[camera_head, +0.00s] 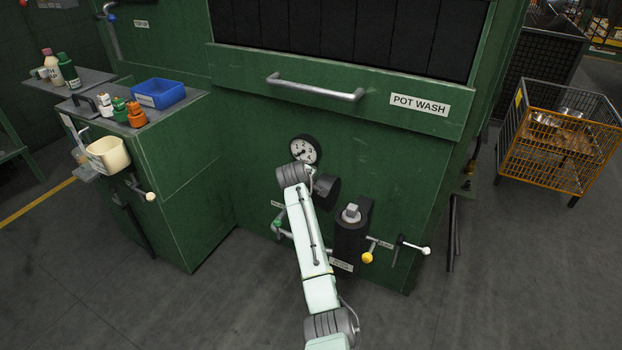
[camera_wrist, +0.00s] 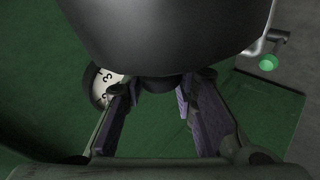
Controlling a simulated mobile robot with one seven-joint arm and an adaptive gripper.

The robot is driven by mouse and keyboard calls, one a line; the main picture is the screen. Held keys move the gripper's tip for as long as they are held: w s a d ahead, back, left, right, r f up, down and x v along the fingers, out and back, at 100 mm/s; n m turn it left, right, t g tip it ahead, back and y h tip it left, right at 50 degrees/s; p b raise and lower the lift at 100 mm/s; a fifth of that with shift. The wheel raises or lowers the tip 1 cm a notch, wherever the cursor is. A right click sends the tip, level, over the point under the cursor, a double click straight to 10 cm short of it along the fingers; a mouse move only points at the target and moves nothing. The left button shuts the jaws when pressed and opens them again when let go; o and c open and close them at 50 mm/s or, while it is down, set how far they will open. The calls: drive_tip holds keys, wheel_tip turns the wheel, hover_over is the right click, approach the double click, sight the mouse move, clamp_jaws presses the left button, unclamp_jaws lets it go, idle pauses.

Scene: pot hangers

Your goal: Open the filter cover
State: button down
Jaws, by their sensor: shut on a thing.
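The filter cover (camera_head: 328,191) looks like a dark round cap, tilted, just up and left of the black housing (camera_head: 351,239) on the machine's green front. In the wrist view, the cover (camera_wrist: 165,35) fills the top of the picture. My gripper (camera_wrist: 158,88) is shut on a small dark part at the cover's lower edge, between its purple-padded fingers. In the head view, my wrist hides most of the gripper. I cannot see how the cover joins the housing.
The dial gauge (camera_head: 305,149) is close behind my wrist. A green-knobbed valve (camera_head: 277,224) is at left; yellow (camera_head: 367,257) and white-ended (camera_head: 415,247) handles stick out at right. A long bar handle (camera_head: 315,88) is above. Open floor lies in front.

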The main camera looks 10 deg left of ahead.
drive_tip(key=shift+s+a+f, duration=0.1)
drive_tip(key=shift+a+f, duration=0.05)
drive_tip(key=shift+f, duration=0.35)
drive_tip(key=shift+s+a+f, duration=0.1)
drive_tip(key=shift+f, duration=0.4)
drive_tip(key=c, duration=1.5)
unclamp_jaws()
drive_tip(key=shift+o, duration=1)
drive_tip(key=shift+d+r, duration=0.1)
drive_tip(key=shift+w, duration=0.1)
drive_tip(key=shift+r, duration=0.15)
drive_tip(key=shift+r, duration=0.1)
